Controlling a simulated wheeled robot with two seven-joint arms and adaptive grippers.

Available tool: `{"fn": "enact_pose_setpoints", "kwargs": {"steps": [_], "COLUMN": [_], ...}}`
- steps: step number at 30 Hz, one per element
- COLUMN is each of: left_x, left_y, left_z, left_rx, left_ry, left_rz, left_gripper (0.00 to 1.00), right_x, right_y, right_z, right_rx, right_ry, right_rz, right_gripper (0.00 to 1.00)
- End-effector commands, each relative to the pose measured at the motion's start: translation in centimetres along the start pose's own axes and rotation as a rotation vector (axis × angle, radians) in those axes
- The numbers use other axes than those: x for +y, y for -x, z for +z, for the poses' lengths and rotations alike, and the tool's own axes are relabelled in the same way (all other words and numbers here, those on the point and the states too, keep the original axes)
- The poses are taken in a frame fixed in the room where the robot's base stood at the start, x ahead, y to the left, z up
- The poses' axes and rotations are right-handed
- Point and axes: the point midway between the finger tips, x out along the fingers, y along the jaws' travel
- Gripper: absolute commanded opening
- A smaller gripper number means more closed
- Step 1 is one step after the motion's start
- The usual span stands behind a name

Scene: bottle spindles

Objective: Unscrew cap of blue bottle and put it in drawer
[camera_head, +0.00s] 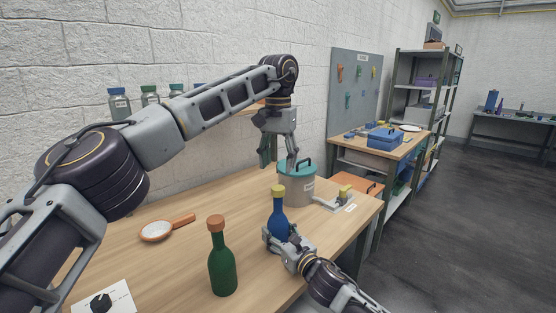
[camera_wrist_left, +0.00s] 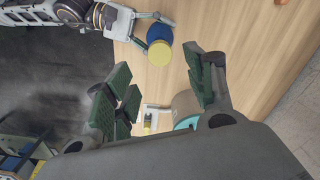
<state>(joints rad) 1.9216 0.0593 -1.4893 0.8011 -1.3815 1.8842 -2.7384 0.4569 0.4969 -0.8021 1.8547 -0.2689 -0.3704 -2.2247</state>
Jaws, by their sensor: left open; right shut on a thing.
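The blue bottle (camera_head: 279,222) stands upright on the wooden table with its yellow cap (camera_head: 278,191) on. My right gripper (camera_head: 282,241) is shut on the blue bottle's lower body. In the left wrist view the yellow cap (camera_wrist_left: 159,53) shows from above, with the blue bottle (camera_wrist_left: 158,33) partly under it and my right gripper (camera_wrist_left: 150,18) beside it. My left gripper (camera_head: 291,160) is open and empty, pointing down by the teal-lidded canister, apart from the cap. Its two dark green fingers are spread wide in the left wrist view (camera_wrist_left: 160,75). I cannot clearly make out the drawer.
The canister (camera_head: 297,188) with a handled teal lid stands behind the blue bottle. A small white fixture with a yellow part (camera_head: 343,197) is right of it. A green bottle (camera_head: 222,268) with an orange cap and a round orange-handled tool (camera_head: 158,231) are on the left.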

Motion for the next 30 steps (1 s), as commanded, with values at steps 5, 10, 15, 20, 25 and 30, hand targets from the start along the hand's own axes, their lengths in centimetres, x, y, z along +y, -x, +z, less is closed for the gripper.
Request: {"fn": "enact_pose_setpoints", "kwargs": {"steps": [5,10,15,20,25,30], "left_x": [0.0,0.0,0.0,-0.1,0.0,-0.1], "left_y": [0.0,0.0,-0.1,-0.8,-2.1,-4.1], "left_z": [0.0,0.0,0.0,0.0,0.0,0.0], "left_rx": [0.000,0.000,0.000,-0.001,-0.001,-0.002], "left_ry": [-0.012,-0.011,-0.010,-0.010,-0.010,-0.010], "left_rz": [0.000,0.000,0.000,0.000,0.000,0.000], "left_gripper": [0.54,0.54,0.54,0.54,0.54,0.54], "right_x": [0.0,0.0,0.0,0.0,0.0,0.0], "right_y": [0.0,0.0,0.0,0.0,0.0,0.0], "right_z": [0.0,0.0,0.0,0.0,0.0,0.0], "right_rx": [0.000,0.000,0.000,0.000,0.000,0.000], "right_ry": [0.000,0.000,0.000,0.000,0.000,0.000], "right_rz": [0.000,0.000,0.000,0.000,0.000,0.000], "right_gripper": [0.00,0.00,0.00,0.00,0.00,0.00]}}
